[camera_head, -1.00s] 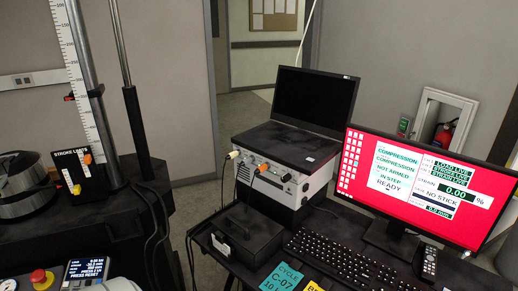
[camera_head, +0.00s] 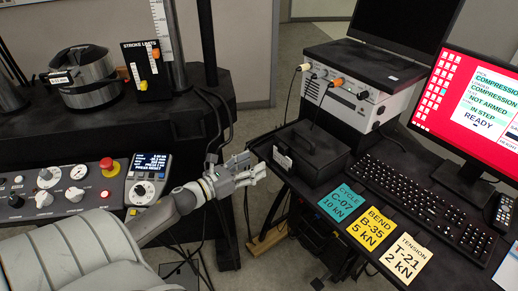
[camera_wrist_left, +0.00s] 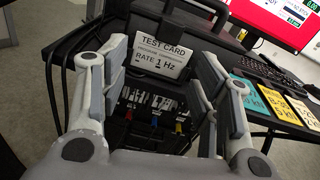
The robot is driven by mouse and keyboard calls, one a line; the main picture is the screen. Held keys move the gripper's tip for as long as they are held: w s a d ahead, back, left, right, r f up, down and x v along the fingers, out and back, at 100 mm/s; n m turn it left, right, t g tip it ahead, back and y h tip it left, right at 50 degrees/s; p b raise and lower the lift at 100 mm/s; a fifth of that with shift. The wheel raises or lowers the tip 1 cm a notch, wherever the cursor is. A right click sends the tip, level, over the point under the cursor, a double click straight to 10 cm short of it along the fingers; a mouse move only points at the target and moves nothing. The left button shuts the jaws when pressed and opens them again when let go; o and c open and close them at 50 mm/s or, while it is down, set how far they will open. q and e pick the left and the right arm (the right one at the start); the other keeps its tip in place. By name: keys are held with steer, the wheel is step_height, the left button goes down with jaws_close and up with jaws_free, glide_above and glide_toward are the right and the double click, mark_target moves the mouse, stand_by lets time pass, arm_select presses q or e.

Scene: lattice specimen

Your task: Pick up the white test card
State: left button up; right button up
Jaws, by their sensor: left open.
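The white test card (camera_wrist_left: 162,57), printed "TEST CARD" and "RATE 1 Hz", stands upright against the front of a black box in the left wrist view. It also shows small in the head view (camera_head: 282,158), at the box's left side. My left gripper (camera_head: 256,170) comes in from the left, just left of the card and the desk edge. In the left wrist view its fingers (camera_wrist_left: 160,66) are open, one on either side of the card, with nothing held. Whether they touch the card cannot be told. My right gripper is not in view.
The black box (camera_head: 325,165) sits at the desk's left end. Teal (camera_head: 342,201), yellow (camera_head: 373,230) and white tension (camera_head: 405,259) cards lie along the desk's front edge. A keyboard (camera_head: 425,205) is behind them. A control panel (camera_head: 90,189) is at left; cables hang between.

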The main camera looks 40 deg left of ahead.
mark_target(281, 148)
arm_select(q)
steer(key=shift+m+h, duration=0.4)
steer(key=shift+m, duration=0.5)
steer(key=w, duration=0.1)
steer(key=w+d+r, duration=0.1)
steer(key=w, duration=0.1)
steer(key=w+r, duration=0.1)
steer(key=w, duration=0.1)
steer(key=shift+d+r+p, duration=0.15)
steer(key=shift+d+p, duration=0.25)
steer(key=p+x, duration=0.1)
steer(key=x, duration=0.3)
steer(key=shift+w+d, duration=0.25)
steer(key=shift+w, duration=0.35)
steer(key=c, duration=0.9)
